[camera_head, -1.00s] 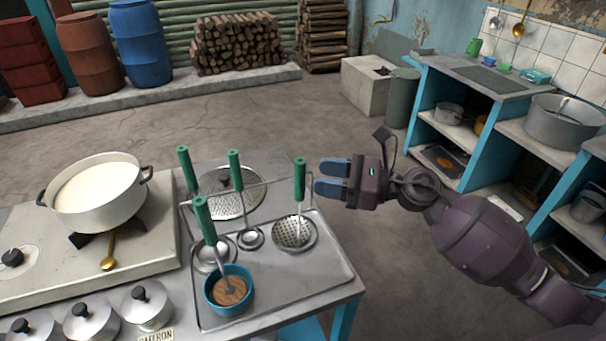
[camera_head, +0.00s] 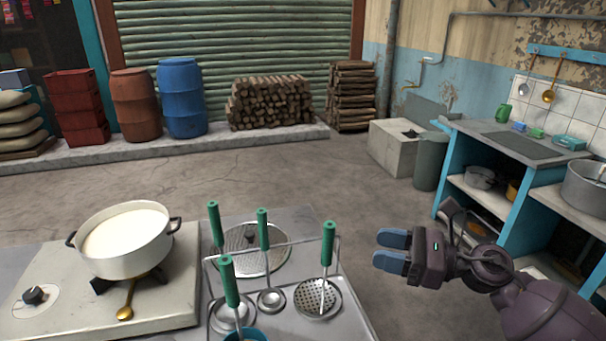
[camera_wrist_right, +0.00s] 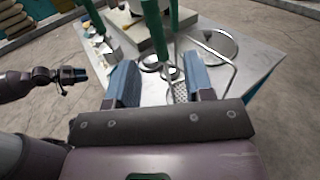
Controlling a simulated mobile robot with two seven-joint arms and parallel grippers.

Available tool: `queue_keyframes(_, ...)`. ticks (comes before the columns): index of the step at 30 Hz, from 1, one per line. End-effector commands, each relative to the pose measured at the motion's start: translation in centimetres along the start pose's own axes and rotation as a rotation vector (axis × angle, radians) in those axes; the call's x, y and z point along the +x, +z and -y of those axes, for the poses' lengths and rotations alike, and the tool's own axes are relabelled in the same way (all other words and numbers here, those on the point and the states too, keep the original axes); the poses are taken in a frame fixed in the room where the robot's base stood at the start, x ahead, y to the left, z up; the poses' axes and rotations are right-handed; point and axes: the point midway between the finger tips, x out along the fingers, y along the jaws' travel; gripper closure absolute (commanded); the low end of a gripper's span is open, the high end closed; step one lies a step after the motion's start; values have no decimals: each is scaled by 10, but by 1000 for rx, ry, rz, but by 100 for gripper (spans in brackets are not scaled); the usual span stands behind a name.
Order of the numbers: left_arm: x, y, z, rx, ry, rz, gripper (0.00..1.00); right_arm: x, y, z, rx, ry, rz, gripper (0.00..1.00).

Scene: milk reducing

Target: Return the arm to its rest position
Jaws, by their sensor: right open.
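My right gripper (camera_head: 385,250) is in the air to the right of the utensil rack, clear of the table edge. Its two blue fingers are apart with nothing between them. In the right wrist view the open fingers (camera_wrist_right: 161,82) point toward the rack and its green handles (camera_wrist_right: 153,28). My left gripper (camera_wrist_right: 72,75) shows small at the left of the right wrist view. It is too small there to tell its jaw state, and it is not in the head view.
Green-handled utensils (camera_head: 328,245) hang on the rack. A blue shelf counter (camera_head: 455,170) stands at right. The floor (camera_head: 260,175) behind the table is clear.

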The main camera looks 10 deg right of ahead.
Motion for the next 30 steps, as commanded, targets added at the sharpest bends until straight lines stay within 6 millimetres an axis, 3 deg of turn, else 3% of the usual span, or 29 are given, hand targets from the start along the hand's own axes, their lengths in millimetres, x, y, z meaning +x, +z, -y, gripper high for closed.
queue_keyframes(5, 0, 1, 0, 0, 0, 2, 57, 0, 4, -1, 111, -63, 79, 52)
queue_keyframes(11, -2, 4, 0, -1, -1, 6, 57, -12, 8, 5, 487, -271, 323, 52)
queue_keyframes(16, -3, 6, 0, -1, -2, 11, 57, -36, -3, 13, 857, -472, 541, 52)
queue_keyframes(23, -3, 6, 0, -2, -2, 12, 57, -77, -45, 12, 1357, -758, 820, 52)
queue_keyframes(30, -3, 6, 0, -1, -2, 11, 57, -118, -110, -21, 1852, -1098, 1089, 52)
